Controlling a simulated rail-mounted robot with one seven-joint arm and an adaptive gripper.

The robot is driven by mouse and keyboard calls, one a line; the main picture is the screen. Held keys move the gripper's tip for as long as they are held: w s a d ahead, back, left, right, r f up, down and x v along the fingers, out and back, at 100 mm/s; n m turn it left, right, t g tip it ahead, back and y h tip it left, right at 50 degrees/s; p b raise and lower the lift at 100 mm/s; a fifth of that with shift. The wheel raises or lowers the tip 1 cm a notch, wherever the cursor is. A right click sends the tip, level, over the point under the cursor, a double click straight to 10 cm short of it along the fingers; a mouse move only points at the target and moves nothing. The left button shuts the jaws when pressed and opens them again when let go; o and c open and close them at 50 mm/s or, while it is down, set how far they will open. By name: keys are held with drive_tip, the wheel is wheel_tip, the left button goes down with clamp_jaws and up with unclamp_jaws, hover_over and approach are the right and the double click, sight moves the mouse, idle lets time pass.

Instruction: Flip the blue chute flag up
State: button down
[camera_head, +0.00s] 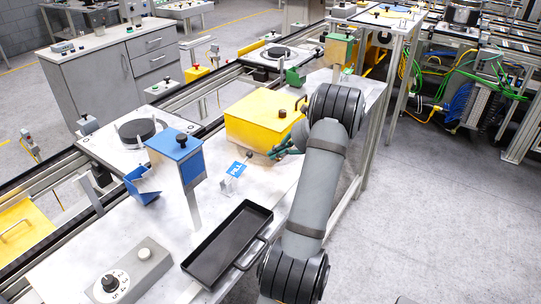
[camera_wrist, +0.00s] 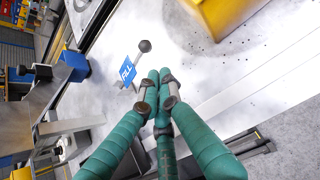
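The blue flag (camera_head: 236,169) has white lettering and sits on a small bracket on the pale bench, with a dark ball knob (camera_head: 249,154) on its rod. In the wrist view the flag (camera_wrist: 127,72) and the knob (camera_wrist: 145,46) are just up and left of my fingertips. A blue chute box (camera_head: 174,146) stands on a post left of the flag, with a blue scoop-like tray (camera_head: 141,186) beside it. My gripper (camera_head: 277,153) has green fingers (camera_wrist: 160,82) whose tips are drawn together with nothing visible between them. They appear apart from the flag and knob.
A yellow box (camera_head: 262,115) with a black knob stands behind the flag, close to my gripper. A black tray (camera_head: 228,243) lies on the bench in front. A grey dial box (camera_head: 128,277) sits at the front left. Bare bench lies around the flag.

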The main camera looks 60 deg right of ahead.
drive_tip(key=p+x, duration=0.1)
drive_tip(key=x, duration=0.7)
drive_tip(key=shift+w+f, duration=0.2)
drive_tip(key=shift+f, duration=0.05)
drive_tip(key=shift+s+r, duration=0.1)
